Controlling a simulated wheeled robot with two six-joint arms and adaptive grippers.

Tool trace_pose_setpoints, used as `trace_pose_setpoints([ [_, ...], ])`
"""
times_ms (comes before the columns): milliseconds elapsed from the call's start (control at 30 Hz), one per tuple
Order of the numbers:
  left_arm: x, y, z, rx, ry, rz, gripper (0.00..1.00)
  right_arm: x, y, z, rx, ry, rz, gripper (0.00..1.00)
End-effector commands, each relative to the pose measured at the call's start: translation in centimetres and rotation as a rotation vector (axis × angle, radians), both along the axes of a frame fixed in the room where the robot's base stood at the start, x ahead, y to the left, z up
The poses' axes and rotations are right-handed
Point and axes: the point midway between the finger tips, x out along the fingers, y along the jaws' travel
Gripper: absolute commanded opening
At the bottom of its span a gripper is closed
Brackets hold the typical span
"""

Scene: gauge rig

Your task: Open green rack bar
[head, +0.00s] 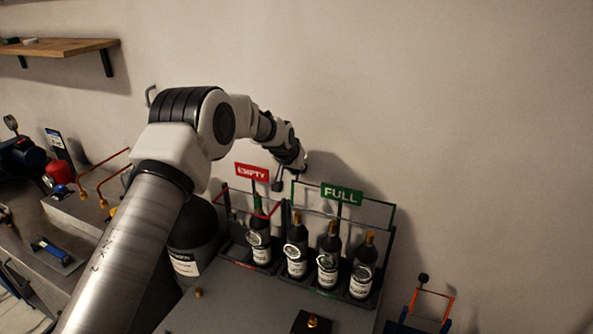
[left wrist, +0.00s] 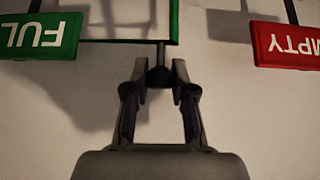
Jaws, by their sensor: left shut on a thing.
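The green rack (head: 388,240) stands against the wall with several dark bottles in it. Its green bar (head: 375,200) runs near the green FULL sign (head: 342,194). In the left wrist view the sign (left wrist: 40,35) is upside down, and the bar (left wrist: 125,41) ends beside a black knob (left wrist: 158,77). My left gripper (head: 301,167) is at the left end of the bar. In the left wrist view its fingers (left wrist: 159,88) are shut on the knob from both sides. My right gripper is not in view.
The red EMPTY sign (head: 252,172) and its red rack stand just left of the green rack. A large dark cylinder (head: 192,240) stands near my left arm. An orange-and-blue rack (head: 430,305) is at lower right. The wall is close behind.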

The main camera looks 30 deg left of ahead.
Motion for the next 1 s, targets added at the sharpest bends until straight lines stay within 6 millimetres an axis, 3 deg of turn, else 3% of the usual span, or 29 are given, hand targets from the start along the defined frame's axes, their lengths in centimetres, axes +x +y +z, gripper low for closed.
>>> trace_pose_setpoints([
  [567, 0.07, 0.01, -0.04, 0.0, -0.005, 0.0, 0.0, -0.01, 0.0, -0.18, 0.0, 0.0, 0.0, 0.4],
  [600, 0.06, 0.01, -0.04, 0.0, -0.005, 0.0, 0.38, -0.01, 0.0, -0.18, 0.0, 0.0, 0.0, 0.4],
  [633, 0.06, 0.01, -0.04, 0.0, -0.005, 0.0, 0.49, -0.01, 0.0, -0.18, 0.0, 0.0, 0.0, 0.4],
  [1000, -0.2, 0.01, 0.28, 0.0, -0.003, 0.001, 0.51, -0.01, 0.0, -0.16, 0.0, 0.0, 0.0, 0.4],
])
